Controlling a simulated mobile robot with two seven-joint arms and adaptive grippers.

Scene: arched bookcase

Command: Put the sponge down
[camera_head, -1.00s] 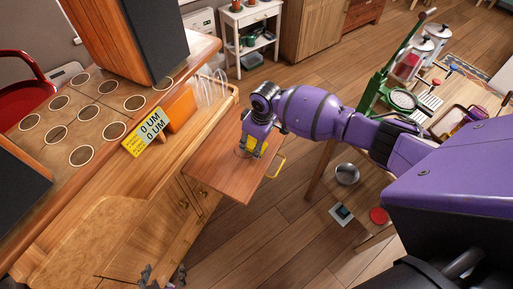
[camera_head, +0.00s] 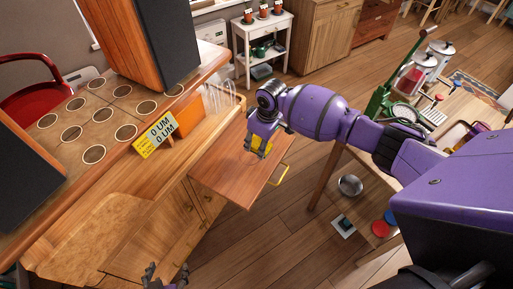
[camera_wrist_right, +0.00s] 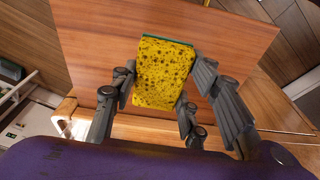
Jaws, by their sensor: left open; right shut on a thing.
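The yellow sponge (camera_wrist_right: 163,75) with a green backing shows in the right wrist view between the fingers of my right gripper (camera_wrist_right: 160,90). In the head view the right gripper (camera_head: 262,140) is shut on the sponge (camera_head: 260,146) over the pull-out wooden board (camera_head: 232,180). The board also fills much of the right wrist view (camera_wrist_right: 90,50). I cannot tell whether the sponge touches the board. My left gripper (camera_head: 165,278) is open and empty at the bottom edge of the head view, partly cut off.
A wooden cabinet with a tiled top (camera_head: 105,105), dark speakers and a yellow sign (camera_head: 155,136) stands left of the board. A yellow handle (camera_head: 279,175) sits at the board's right edge. A low table with a metal bowl (camera_head: 350,185) is at the right. The board's front part is bare.

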